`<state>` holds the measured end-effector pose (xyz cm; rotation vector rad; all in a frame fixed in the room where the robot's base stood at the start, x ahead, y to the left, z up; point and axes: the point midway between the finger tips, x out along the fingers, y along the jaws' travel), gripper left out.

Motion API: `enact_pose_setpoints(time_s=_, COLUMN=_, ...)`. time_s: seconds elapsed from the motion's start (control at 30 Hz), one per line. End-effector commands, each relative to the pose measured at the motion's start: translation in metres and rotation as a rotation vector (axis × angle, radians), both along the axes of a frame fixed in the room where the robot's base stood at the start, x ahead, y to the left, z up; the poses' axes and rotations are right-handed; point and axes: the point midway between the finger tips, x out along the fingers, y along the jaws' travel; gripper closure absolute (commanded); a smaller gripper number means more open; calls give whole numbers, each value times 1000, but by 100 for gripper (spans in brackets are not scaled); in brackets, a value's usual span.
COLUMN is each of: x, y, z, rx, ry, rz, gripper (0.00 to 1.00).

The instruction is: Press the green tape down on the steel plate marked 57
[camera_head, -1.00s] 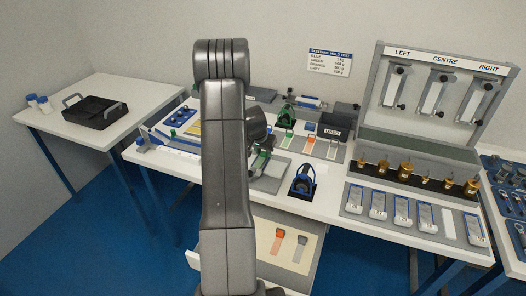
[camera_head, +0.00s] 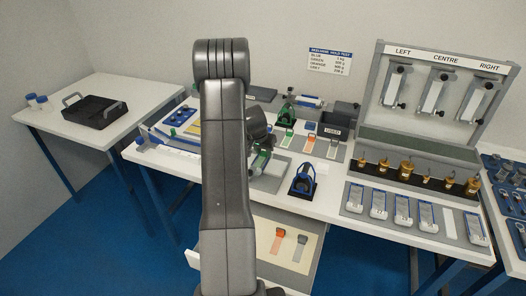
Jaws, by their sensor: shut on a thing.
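My gripper (camera_head: 260,152) is mostly hidden behind my own arm, low over the middle of the bench. It is shut on a small green thing (camera_head: 262,160), partly covered; I cannot tell whether this is the green tape or a tool. Below it lies a grey pad with a pale plate (camera_head: 272,171); its number is not readable, and contact with the held thing is unclear. A green-tabbed strip (camera_head: 287,140) lies behind, beside an orange-tabbed strip (camera_head: 310,143). Several steel plates (camera_head: 401,211) with labels too small to read lie at the right.
A blue-handled tool (camera_head: 303,178) stands on a black base right of my gripper. A green-handled one (camera_head: 286,114) stands behind. A dark bin marked USED (camera_head: 338,124), brass weights (camera_head: 405,170) and a rack (camera_head: 436,90) are at the right. An open drawer (camera_head: 290,246) juts out in front.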

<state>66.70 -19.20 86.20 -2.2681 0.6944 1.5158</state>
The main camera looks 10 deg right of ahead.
Motion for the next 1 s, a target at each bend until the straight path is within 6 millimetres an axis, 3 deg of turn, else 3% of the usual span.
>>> enact_pose_setpoints(time_s=0.4, x=0, y=0, z=-2, rx=0, ry=0, rz=0, gripper=90)
enact_pose_setpoints(time_s=0.43, x=0, y=0, z=-2, rx=0, ry=0, rz=0, gripper=62)
enact_pose_setpoints(time_s=0.53, x=0, y=0, z=-2, rx=0, ry=0, rz=0, gripper=43)
enact_pose_setpoints(time_s=0.83, x=0, y=0, z=-1, rx=0, ry=0, rz=0, gripper=43)
enact_pose_setpoints(time_s=1.0, x=-3, y=3, z=9, rx=-1, ry=-2, rz=1, gripper=43)
